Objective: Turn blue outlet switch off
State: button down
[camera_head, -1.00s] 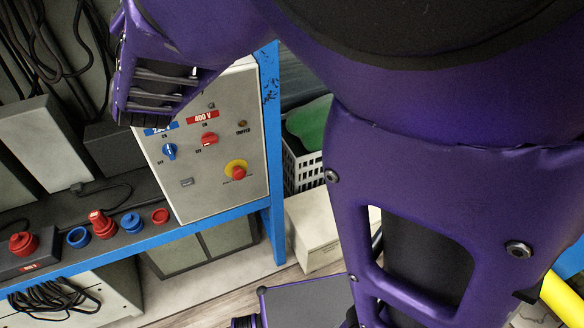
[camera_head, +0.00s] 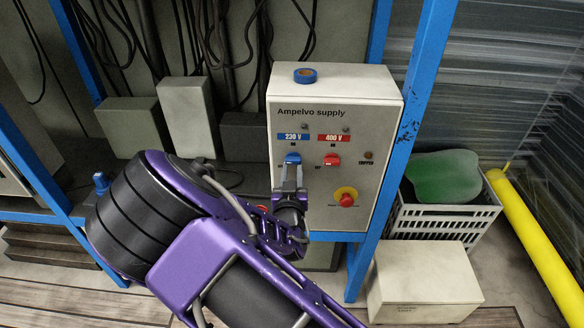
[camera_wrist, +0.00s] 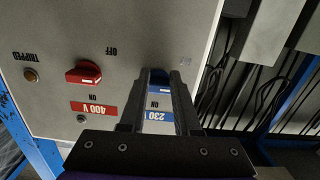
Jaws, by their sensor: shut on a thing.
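The grey supply panel (camera_head: 345,112) has a blue rotary switch (camera_head: 293,158) under a blue 230 V label (camera_head: 294,136). My gripper (camera_head: 291,168) reaches the panel from below and is shut on the blue switch. In the wrist view, the two fingers of my gripper (camera_wrist: 160,78) stand either side of the blue switch (camera_wrist: 157,74). The 230 V label (camera_wrist: 158,103) shows between the fingers.
A red switch (camera_head: 332,159) under a 400 V label sits close right of the blue one. A red stop button (camera_head: 346,199) on yellow is below right. A blue tape roll (camera_head: 305,75) lies on the panel box. Blue frame posts (camera_head: 391,170) stand beside it.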

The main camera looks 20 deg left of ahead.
aim_at(293, 154)
jog(key=c, duration=1.6)
grip_release()
jog(key=r, duration=0.1)
jog(key=r+t, duration=0.1)
jog(key=r, duration=0.1)
jog(key=shift+w, duration=0.35)
jog(key=c, duration=1.3)
grip_release()
jog(key=shift+a, duration=0.1)
jog(key=shift+o, duration=1.2)
jog(key=shift+s+d+f+g, duration=0.15)
jog(key=shift+d+f+g, duration=0.1)
jog(key=shift+f, duration=0.2)
jog(key=shift+s+d+f+g, duration=0.1)
jog(key=shift+d+f+g, duration=0.1)
jog(key=shift+f, duration=0.25)
jog(key=shift+o, duration=1.1)
jog(key=shift+s, duration=0.15)
jog(key=shift+s+d, duration=0.1)
jog(key=shift+s, duration=0.05)
jog(key=shift+v, duration=0.8)
jog(key=shift+d+f+p+v, duration=0.1)
jog(key=shift+f+p+v, duration=0.25)
jog(key=shift+v, duration=2.7)
jog(key=shift+d+f+p+v, duration=0.1)
jog(key=shift+f+p+v, duration=0.25)
jog(key=shift+v, duration=2.7)
jog(key=shift+d+f+p+v, duration=0.1)
jog(key=shift+f+p+v, duration=0.2)
jog(key=shift+v, duration=2.75)
